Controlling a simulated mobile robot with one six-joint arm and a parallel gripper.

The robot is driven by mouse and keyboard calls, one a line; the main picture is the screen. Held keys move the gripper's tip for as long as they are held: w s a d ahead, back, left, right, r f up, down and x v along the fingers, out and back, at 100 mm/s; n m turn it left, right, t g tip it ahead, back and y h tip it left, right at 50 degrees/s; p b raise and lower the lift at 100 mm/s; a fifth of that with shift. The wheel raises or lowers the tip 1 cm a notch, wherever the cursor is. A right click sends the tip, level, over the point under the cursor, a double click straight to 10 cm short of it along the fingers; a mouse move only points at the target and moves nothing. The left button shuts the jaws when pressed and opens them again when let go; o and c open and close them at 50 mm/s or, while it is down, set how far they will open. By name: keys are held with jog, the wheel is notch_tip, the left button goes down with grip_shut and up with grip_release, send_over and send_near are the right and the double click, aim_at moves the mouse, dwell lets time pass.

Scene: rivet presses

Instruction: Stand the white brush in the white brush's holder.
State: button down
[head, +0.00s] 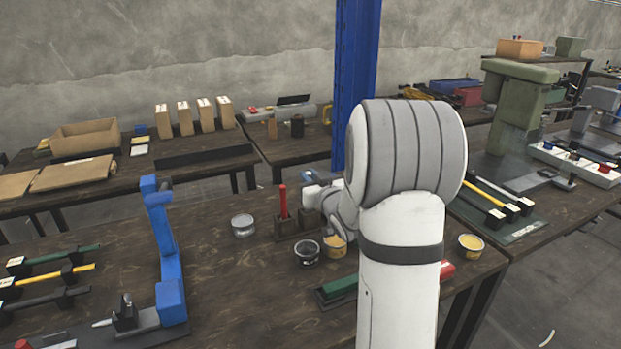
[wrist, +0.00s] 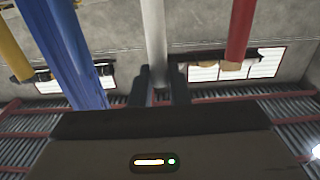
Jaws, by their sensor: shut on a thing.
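In the wrist view my gripper (wrist: 160,88) is shut on the white brush (wrist: 155,35), whose pale shaft runs up between the two dark fingers. In the head view my arm hides most of the gripper, and I cannot make out the white brush there. A red-handled brush (head: 283,202) stands upright in a dark block (head: 286,228) on the near table. Another dark block (head: 311,217) sits just right of it, partly behind my wrist; I cannot tell whether it is the white brush's holder or whether the brush touches it.
A pale tin (head: 243,226), a dark tin (head: 307,253) and a yellow tin (head: 470,246) stand around the blocks. A blue press (head: 165,245) stands to the left. A red handle (wrist: 240,30) is right of the brush in the wrist view. Bare tabletop (head: 225,285) lies in front.

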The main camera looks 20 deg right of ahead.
jog(key=shift+f+b, duration=1.1)
jog(key=shift+b, duration=0.1)
jog(key=c, duration=1.3)
grip_release()
jog(key=s+a+r+g+p, duration=0.2)
jog(key=s+a+g+p, duration=0.2)
jog(key=s, duration=0.7)
jog(key=s+a+r+g+p, duration=0.3)
jog(key=s+a+g, duration=0.3)
jog(key=s, duration=0.5)
jog(key=s+a+r+g+p, duration=0.2)
jog(key=s+a+g+p, duration=0.3)
jog(key=s, duration=0.6)
jog(key=shift+s+a+r+p, duration=0.25)
jog(key=shift+s+a+p, duration=0.2)
jog(key=shift+a, duration=0.35)
